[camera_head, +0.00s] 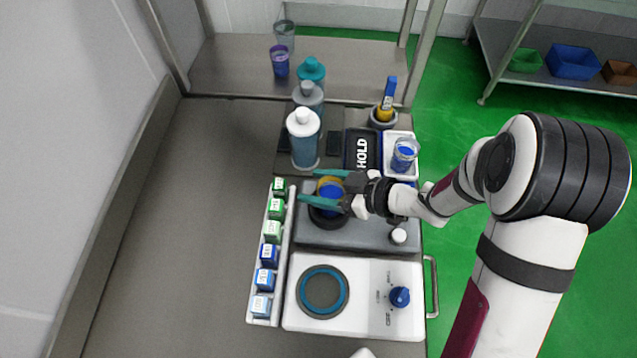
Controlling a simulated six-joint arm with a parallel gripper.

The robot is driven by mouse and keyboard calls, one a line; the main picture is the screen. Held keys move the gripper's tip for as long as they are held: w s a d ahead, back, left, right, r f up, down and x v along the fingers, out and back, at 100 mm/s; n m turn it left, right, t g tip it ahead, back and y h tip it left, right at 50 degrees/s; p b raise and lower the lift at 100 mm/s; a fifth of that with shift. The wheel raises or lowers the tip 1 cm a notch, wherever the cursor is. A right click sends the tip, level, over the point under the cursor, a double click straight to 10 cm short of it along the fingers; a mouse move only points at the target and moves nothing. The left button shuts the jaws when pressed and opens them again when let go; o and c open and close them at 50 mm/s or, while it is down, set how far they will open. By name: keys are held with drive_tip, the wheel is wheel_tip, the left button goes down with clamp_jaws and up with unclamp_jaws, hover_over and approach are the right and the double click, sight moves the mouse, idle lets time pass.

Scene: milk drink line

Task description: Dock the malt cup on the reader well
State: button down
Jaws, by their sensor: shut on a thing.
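A cup with an amber-yellow rim and blue inside (330,188), which I take as the malt cup, is between the two teal fingers of my gripper (311,185). The gripper reaches in from the right and is shut on it. A dark round ring (328,220), likely the reader well, is on the grey unit (372,232). From this view the cup overlaps the ring's far part. I cannot tell whether it is seated in the ring or above it.
Several bottles, including a white-capped one (304,140), stand close behind the cup. A black HOLD pad (362,151) and a tray with a blue cup (404,154) are behind the gripper. A rack of small labelled blocks (267,255) is left; a white dial machine (350,310) is in front.

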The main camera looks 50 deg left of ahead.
sight(344, 194)
drive_tip(key=shift+f, duration=0.55)
drive_tip(key=shift+c, duration=1.8)
unclamp_jaws()
drive_tip(key=shift+v, duration=5.5)
drive_tip(key=shift+f, duration=0.1)
